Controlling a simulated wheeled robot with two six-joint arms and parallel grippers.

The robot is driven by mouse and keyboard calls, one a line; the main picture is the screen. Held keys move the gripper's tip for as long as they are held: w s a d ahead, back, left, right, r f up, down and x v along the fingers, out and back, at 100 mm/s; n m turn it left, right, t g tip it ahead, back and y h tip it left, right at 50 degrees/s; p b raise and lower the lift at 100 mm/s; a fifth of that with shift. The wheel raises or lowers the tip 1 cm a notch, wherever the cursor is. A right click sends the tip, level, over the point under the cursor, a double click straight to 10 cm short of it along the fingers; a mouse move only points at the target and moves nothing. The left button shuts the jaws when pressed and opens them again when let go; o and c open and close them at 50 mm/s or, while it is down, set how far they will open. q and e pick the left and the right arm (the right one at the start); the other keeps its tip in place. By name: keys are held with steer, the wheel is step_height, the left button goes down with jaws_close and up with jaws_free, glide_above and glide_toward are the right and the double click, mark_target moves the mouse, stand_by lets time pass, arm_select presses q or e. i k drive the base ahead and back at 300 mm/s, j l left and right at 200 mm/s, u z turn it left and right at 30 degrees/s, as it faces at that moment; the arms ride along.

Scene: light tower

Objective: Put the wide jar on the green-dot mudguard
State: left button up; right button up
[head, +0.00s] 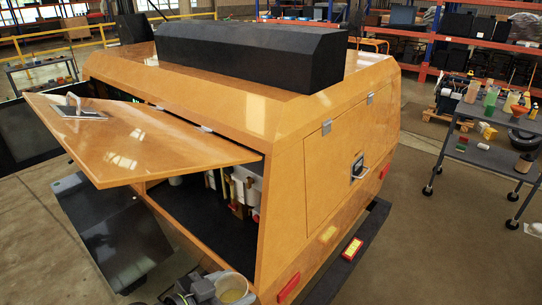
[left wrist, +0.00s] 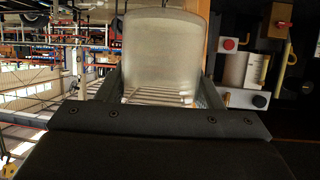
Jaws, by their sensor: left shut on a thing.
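The wide jar (head: 232,289), pale and translucent, is at the bottom edge of the head view, beside the light tower's open side. My left gripper (head: 208,292) is shut on it. In the left wrist view the jar (left wrist: 160,48) stands between the two fingers of my left gripper (left wrist: 160,92). A dark, glossy sloping panel (head: 112,238) lies left of the opening; I cannot tell if it is a mudguard. No green dot shows in either view. My right gripper is not in view.
The orange light tower (head: 200,90) fills the middle, with its side hatch (head: 140,135) raised above the opening. A yellow-and-red item (head: 352,249) sits on the dark ledge at right. A cart (head: 490,152) with several containers stands far right, with open floor before it.

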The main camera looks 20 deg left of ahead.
mark_target(94, 195)
steer(key=k+j, duration=0.2)
steer(key=j, duration=0.2)
steer(key=k+j+z, duration=0.15)
steer(key=j, duration=0.2)
steer(key=k+j, duration=0.2)
steer(key=j, duration=0.15)
steer(key=k+j+z, duration=0.1)
steer(key=j, duration=0.3)
steer(key=k+j+z, duration=0.3)
steer(key=k+j, duration=0.2)
steer(key=j, duration=0.3)
steer(key=k+j+z, duration=0.3)
steer(key=k+j, duration=0.25)
steer(key=j, duration=0.15)
steer(key=j+z, duration=0.1)
steer(key=j, duration=0.3)
steer(key=k+j+z, duration=0.1)
steer(key=j, duration=0.3)
steer(key=k+j+z, duration=0.1)
steer(key=j, duration=0.3)
steer(key=k+j+z, duration=0.1)
steer(key=j, duration=0.3)
steer(key=j+z, duration=0.2)
steer(key=j, duration=0.7)
steer(key=j+z, duration=0.25)
steer(key=j, duration=0.65)
steer(key=j+z, duration=0.1)
steer(key=j, duration=1.1)
